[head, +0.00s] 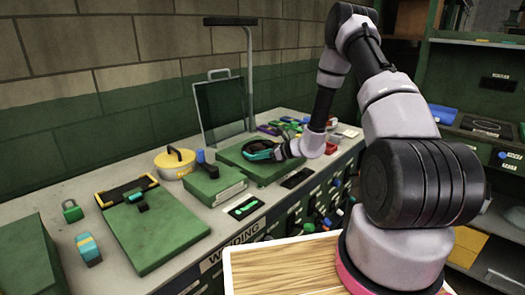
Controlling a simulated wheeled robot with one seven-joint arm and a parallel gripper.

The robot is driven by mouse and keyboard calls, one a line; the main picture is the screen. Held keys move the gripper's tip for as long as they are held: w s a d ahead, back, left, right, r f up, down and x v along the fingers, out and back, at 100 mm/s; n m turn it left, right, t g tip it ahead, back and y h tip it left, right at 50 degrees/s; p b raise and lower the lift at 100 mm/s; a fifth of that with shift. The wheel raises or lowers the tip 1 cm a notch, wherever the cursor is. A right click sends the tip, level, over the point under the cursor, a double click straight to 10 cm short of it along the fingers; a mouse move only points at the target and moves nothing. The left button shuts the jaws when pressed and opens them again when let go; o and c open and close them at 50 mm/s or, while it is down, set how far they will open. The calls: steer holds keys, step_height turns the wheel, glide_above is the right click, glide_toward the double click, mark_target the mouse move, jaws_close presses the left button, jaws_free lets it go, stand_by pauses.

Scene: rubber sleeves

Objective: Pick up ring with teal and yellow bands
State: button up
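A ring with teal and yellow bands (88,249) stands on the grey workbench top at the near left, between a green block and a green board. Its hole is hard to make out at this size. My gripper (258,151) is far to its right, low over a green box-like platform at the middle of the bench. Dark and teal shapes show at the gripper's end. I cannot tell whether they are fingers or a held thing, nor how far the fingers are apart.
A green padlock (72,211) and a green board (155,229) lie near the ring. A green block (34,262) stands at the near left.

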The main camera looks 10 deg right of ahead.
jaws_close()
stand_by(1.4)
